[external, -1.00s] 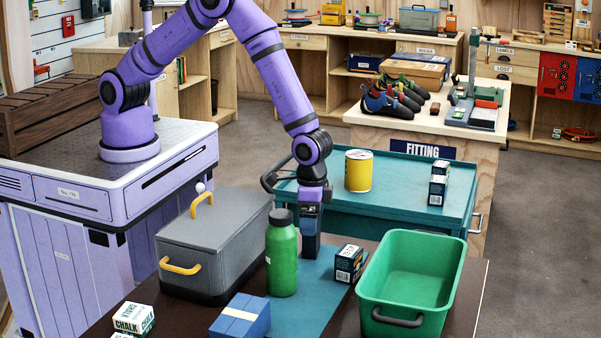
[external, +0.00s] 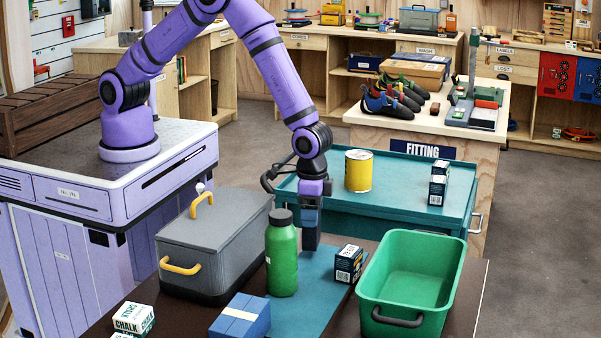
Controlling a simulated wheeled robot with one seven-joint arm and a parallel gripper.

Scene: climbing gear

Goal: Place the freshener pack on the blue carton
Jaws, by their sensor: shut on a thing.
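My gripper (external: 311,243) points straight down above the blue mat, just right of the green bottle. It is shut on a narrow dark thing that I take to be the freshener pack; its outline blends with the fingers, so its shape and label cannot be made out. The blue carton (external: 240,317) lies at the front of the dark table, left of and nearer the camera than the gripper, with a pale band across its top. The carton's top looks bare.
The green bottle (external: 282,258) stands between gripper and carton. A grey cooler (external: 213,243) is at left, a dark labelled box (external: 348,263) and a green tub (external: 412,265) at right. Chalk boxes (external: 133,317) sit front left. The blue mat (external: 312,288) is clear in front.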

